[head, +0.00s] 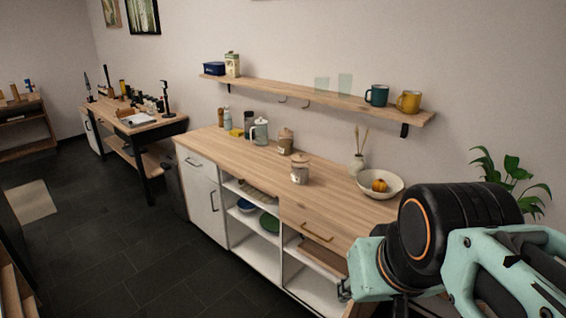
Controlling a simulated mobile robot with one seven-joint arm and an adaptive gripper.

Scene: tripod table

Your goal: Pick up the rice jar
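Two lidded jars stand upright on the wooden counter (235,160). The nearer jar (299,174) is pale with a tan lid and a small dark mark on its front. The farther jar (285,146) is browner and stands close behind it, near the wall. The marks are too small to read, so I cannot tell which one holds rice. My arm fills the lower right. A small dark part of my gripper (344,290) shows at its lower left, in front of the counter and well apart from both jars. Its fingers are mostly hidden.
A white bowl (395,190) with an orange fruit and a vase (357,166) stand right of the jars. A grey-white kettle (260,132) and bottles stand left. A wall shelf (300,97) with mugs hangs above. The counter's front left is clear.

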